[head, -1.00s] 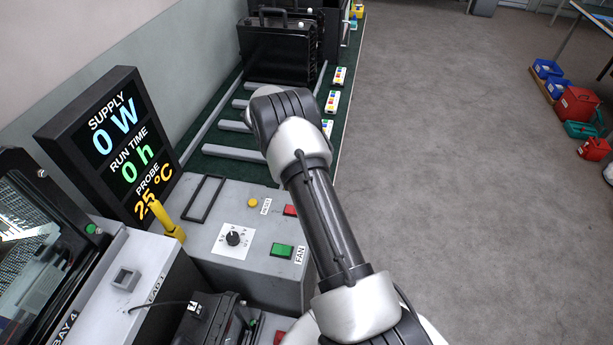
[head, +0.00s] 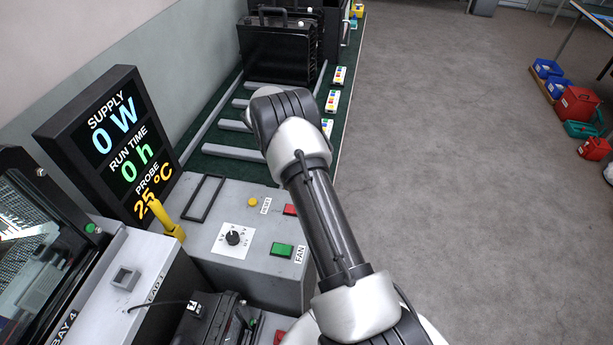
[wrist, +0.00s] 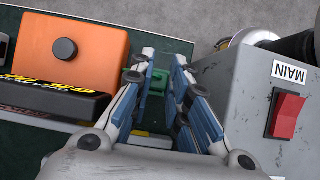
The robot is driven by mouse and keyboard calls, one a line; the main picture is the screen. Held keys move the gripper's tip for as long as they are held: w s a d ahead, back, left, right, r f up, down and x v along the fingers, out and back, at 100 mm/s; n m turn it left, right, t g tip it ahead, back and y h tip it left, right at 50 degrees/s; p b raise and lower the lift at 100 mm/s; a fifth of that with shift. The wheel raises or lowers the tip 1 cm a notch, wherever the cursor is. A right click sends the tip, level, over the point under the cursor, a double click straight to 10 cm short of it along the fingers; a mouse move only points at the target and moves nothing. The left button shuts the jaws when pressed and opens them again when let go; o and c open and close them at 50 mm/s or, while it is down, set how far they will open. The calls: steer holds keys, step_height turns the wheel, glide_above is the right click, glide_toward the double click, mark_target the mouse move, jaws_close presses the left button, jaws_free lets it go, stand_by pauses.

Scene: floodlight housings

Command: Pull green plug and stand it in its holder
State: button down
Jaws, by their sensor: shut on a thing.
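The green plug (wrist: 158,82) shows in the wrist view between the two fingers of my gripper (wrist: 164,64), which is shut on it. Only a small part of the plug is visible, and its lower end is hidden by the fingers. I cannot tell whether it is still seated in something. A grey square holder (head: 124,278) with an open top sits on the light panel marked LEAD 1 in the head view. It looks empty. My gripper does not show in the head view.
In the wrist view, an orange block (wrist: 72,52) and a black box (wrist: 50,98) lie left of my fingers. A grey box with a red MAIN switch (wrist: 286,115) stands close on the right. In the head view, a control box (head: 232,255) and display (head: 110,140) stand beyond.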

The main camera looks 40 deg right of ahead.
steer(key=shift+f+b, duration=0.85)
steer(key=shift+f, duration=0.6)
steer(key=c, duration=1.5)
jaws_free()
steer(key=shift+o, duration=0.2)
steer(key=shift+r, duration=0.1)
steer(key=v, duration=1.1)
steer(key=shift+w+a+r, duration=0.15)
steer(key=shift+a+r, duration=0.05)
steer(key=shift+r, duration=0.15)
